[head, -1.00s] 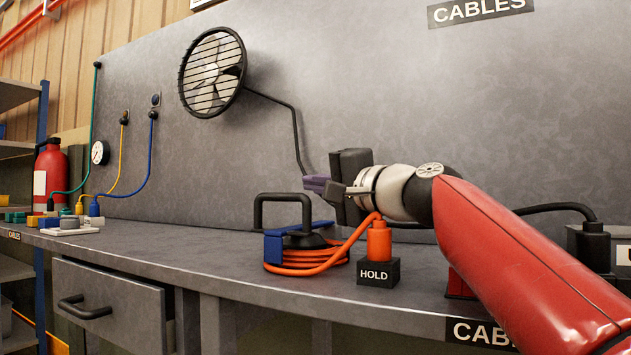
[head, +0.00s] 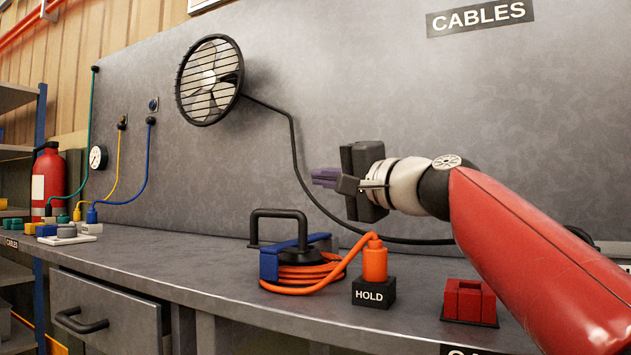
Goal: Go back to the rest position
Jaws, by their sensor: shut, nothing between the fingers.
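My gripper (head: 326,177) is at the end of my red arm, in the right half of the head view. Its purple-grey fingers are shut with nothing between them and point left. It hangs in the air in front of the grey back panel (head: 380,90), above the bench. Below it an orange plug (head: 375,259) stands upright in the black HOLD block (head: 374,293), apart from the gripper. Its orange cable (head: 300,280) runs to the coil on the reel with a black handle (head: 276,213).
A red block (head: 468,299) sits on the bench right of the HOLD block. A caged fan (head: 210,80) is on the panel; its black cable hangs behind my gripper. Colored plugs (head: 60,230) and a fire extinguisher (head: 48,175) are at far left. The drawer (head: 105,310) is slightly open.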

